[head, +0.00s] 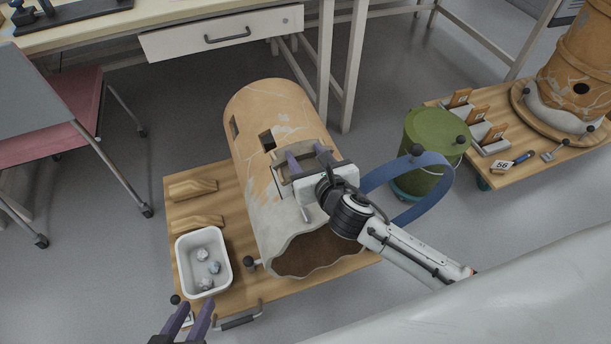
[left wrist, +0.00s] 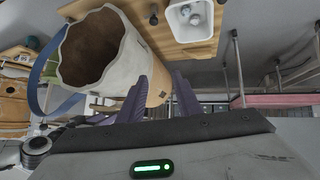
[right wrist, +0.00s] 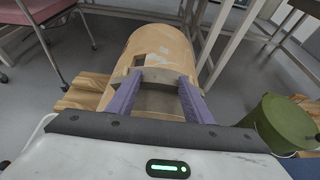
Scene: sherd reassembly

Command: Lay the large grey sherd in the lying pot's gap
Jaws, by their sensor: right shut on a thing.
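The large tan and grey pot (head: 265,110) lies on its side on a low wooden trolley, its wavy open mouth facing the front. It has small dark openings in its upper wall. My right gripper (head: 308,158) is over the pot's upper side, its fingers shut on the grey sherd (right wrist: 158,98), which shows between them in the right wrist view. The sherd is at the pot's wall; the gripper hides much of the gap, and I cannot tell whether the sherd is seated. My left gripper (head: 190,322) is open and empty at the trolley's front; its fingers also show in the left wrist view (left wrist: 162,88).
A white tub (head: 203,262) with several small lumps and wooden wedges (head: 193,188) sit left of the pot. A blue band (head: 440,185) curves beside my right arm, near a green bucket (head: 432,150). A second trolley (head: 490,178) stands right; a desk (head: 180,12) stands behind.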

